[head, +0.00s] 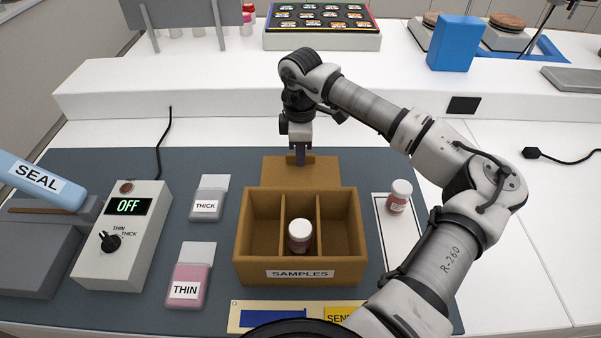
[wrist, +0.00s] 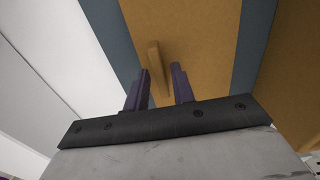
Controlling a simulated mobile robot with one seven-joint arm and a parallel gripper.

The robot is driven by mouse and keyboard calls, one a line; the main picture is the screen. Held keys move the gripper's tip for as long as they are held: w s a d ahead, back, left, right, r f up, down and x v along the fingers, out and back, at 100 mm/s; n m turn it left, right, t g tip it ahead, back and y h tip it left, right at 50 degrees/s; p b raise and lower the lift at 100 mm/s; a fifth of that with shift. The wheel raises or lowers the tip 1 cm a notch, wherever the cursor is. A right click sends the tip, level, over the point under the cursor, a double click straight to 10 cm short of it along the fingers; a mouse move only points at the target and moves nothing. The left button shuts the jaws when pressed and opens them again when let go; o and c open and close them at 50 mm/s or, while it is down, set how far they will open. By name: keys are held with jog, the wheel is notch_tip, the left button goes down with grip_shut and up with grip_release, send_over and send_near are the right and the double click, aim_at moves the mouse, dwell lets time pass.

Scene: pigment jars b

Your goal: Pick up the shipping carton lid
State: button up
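The shipping carton lid (head: 324,174) is a flat brown panel lying just behind the open brown carton (head: 301,273) labelled SAMPLES. In the wrist view the lid (wrist: 205,45) has a narrow raised grip bar (wrist: 157,66). My gripper (head: 299,160) points down over the lid's far part. In the wrist view my gripper (wrist: 161,73) has its two dark fingers apart, one on each side of the bar, with gaps visible. I cannot tell how far down the fingers reach along it. The carton has three compartments, and a white-capped jar (head: 300,236) stands in the middle one.
A second white-capped jar (head: 399,196) stands on a white outlined card right of the carton, near my arm. A raised ledge (head: 200,88) runs behind the mat.

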grip_shut()
jog(key=shift+r, duration=0.15)
